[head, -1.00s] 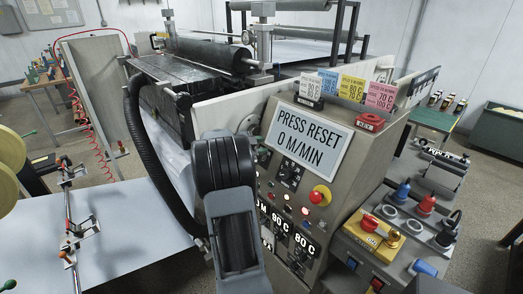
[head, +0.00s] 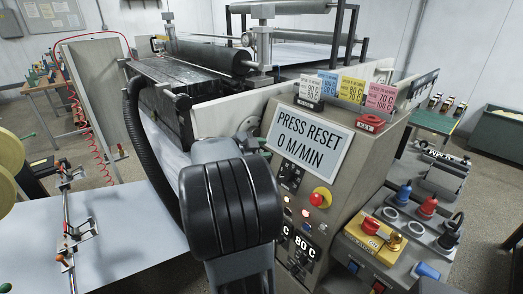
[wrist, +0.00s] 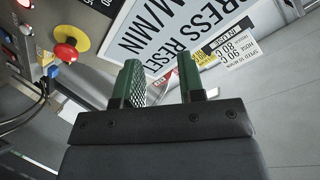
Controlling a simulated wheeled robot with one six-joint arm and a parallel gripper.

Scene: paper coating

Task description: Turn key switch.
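The control panel (head: 343,180) on the machine carries a sign (head: 308,138) reading "PRESS RESET 0 M/MIN". Below the sign are a red mushroom button (head: 320,197) on a yellow ring, lit lamps (head: 305,213) and black knobs (head: 291,175). I cannot tell for sure which fitting is the key switch. My arm covers the lower left of the panel in the head view and hides my gripper there. In the wrist view my gripper (wrist: 161,75) has its two green fingers apart with nothing between them. The sign lies beyond them, and the red button (wrist: 66,54) is at the upper left.
Colored cards (head: 350,88) stand on top of the panel near a red block (head: 370,122). A grey bench at the right holds a yellow box (head: 372,241) and blue and red fittings. Rollers (head: 215,56) are behind. A pale sheet (head: 130,235) extends left.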

